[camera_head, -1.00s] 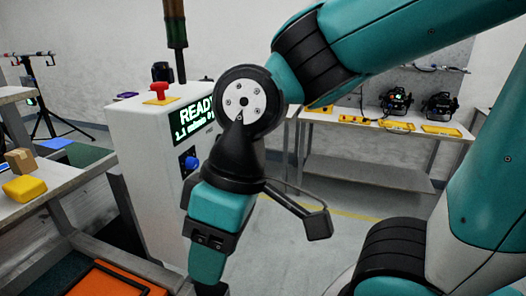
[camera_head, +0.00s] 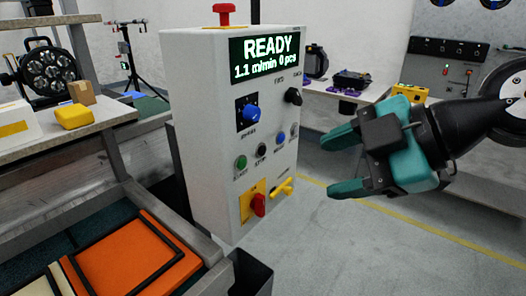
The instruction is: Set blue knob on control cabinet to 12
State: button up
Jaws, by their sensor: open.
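The control cabinet (camera_head: 207,95) is a white upright box left of the picture's middle. Its green display reads READY, 1.1 m/min, 0 pcs. The blue knob (camera_head: 250,113) sits on a dark square plate below the display. Its exact setting is too small to read. My gripper (camera_head: 340,163) is right of the cabinet, its two teal fingers spread apart and pointing left toward the cabinet face. It is empty and apart from the knob, lower and to its right.
The cabinet face also bears a black knob (camera_head: 293,96), several small buttons, a red switch (camera_head: 258,205) and a yellow handle (camera_head: 282,188). A red mushroom button (camera_head: 224,14) is on top. A conveyor with an orange panel (camera_head: 130,262) lies at lower left. Floor right of the cabinet is clear.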

jog(key=w+f+n+t+y+b, duration=0.2)
jog(key=w+f+n+t+b, duration=0.15)
jog(key=n+b, duration=0.2)
jog(key=n+t+y+p, duration=0.2)
jog(key=n+t+p, duration=0.15)
jog(key=n, duration=0.35)
send_near(256, 116)
jog(key=x, duration=0.8)
jog(key=shift+a+r, duration=0.1)
jog(key=shift+r, duration=0.1)
jog(key=shift+w+a+f, duration=0.1)
jog(key=shift+w+a, duration=0.25)
jog(key=c, duration=0.9)
